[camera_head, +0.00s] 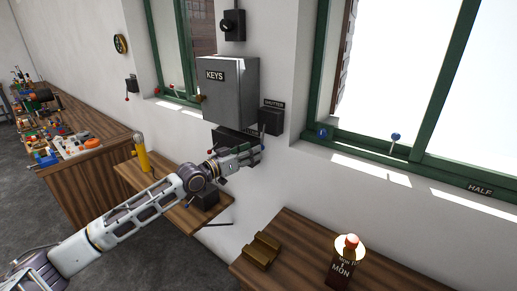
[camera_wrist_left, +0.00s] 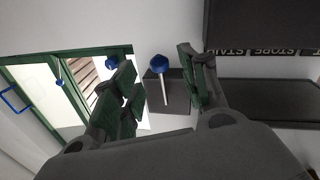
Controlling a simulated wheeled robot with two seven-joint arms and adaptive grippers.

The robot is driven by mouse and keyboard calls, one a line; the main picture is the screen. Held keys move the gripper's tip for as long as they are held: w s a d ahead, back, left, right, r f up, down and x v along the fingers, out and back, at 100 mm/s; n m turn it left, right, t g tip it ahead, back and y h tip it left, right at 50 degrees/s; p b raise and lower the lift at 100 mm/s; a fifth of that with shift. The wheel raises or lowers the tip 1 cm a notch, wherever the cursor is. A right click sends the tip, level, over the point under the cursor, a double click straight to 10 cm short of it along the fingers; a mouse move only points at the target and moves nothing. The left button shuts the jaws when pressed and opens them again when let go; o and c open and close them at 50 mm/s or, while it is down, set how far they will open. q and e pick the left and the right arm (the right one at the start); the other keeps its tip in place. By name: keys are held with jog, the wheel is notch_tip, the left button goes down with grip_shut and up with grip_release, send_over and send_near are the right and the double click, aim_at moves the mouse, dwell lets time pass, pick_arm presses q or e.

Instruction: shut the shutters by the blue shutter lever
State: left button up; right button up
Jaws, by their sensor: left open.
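The shutter lever shows in the left wrist view as a blue ball knob (camera_wrist_left: 161,61) on a pale rod, which comes out of a dark box (camera_wrist_left: 170,101). In the head view the dark box (camera_head: 271,121) is on the wall under a SHUTTER label; the lever's knob cannot be made out there. My left gripper (camera_head: 258,148) is open just below and in front of that box. In the left wrist view its two fingers (camera_wrist_left: 156,78) stand on either side of the lever, with gaps at both sides. My right gripper is not in view.
A grey KEYS cabinet (camera_head: 229,92) juts from the wall above my left gripper. A green-framed window (camera_head: 402,150) with blue knobs is at right. A yellow cylinder (camera_head: 141,154) stands on a wooden shelf (camera_head: 175,208). A wooden table (camera_head: 300,232) at front right holds a brown block and a MON-marked item.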

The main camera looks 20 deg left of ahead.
pick_arm(q)
jog(key=shift+p+x, duration=0.4)
jog(key=shift+x, duration=1.65)
grip_shut()
